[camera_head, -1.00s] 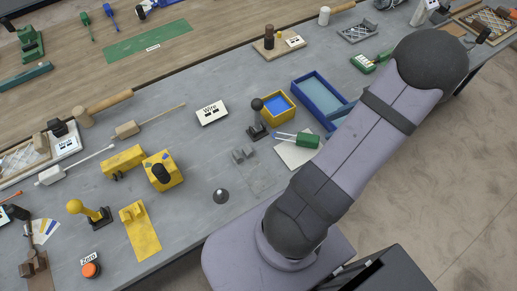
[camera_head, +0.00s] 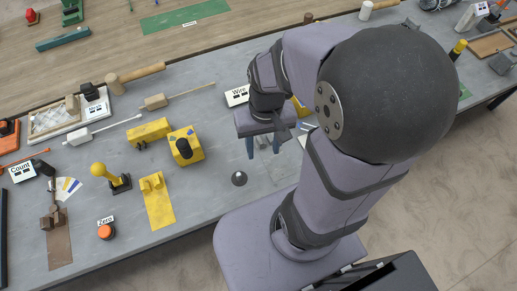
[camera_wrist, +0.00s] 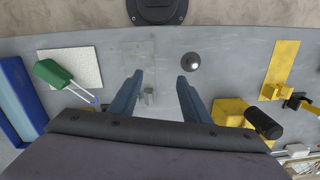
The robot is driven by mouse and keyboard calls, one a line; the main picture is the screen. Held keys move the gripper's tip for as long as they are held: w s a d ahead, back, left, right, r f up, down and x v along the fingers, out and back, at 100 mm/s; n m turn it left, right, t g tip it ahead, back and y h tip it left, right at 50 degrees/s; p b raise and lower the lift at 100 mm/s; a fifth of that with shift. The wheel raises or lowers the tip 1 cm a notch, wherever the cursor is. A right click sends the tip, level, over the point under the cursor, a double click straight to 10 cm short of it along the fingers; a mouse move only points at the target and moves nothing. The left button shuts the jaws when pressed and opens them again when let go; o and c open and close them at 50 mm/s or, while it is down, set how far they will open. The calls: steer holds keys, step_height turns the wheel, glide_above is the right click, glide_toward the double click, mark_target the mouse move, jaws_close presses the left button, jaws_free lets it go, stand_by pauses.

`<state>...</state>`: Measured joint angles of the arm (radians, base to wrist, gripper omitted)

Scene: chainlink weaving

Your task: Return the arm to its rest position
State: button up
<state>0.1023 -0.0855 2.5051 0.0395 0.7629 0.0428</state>
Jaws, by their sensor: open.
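My gripper (camera_head: 264,147) hangs over the grey bench (camera_head: 205,225) with its blue fingers pointing down. In the wrist view my gripper (camera_wrist: 158,98) has its two fingers well apart, with nothing held between them.
A yellow block machine (camera_head: 186,146) is to the left. The bench front is mostly clear.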

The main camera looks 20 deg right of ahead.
steer(key=shift+s+a+n, duration=0.25)
steer(key=shift+a+n, duration=0.55)
steer(key=shift+n, duration=0.2)
steer(key=shift+o, duration=0.4)
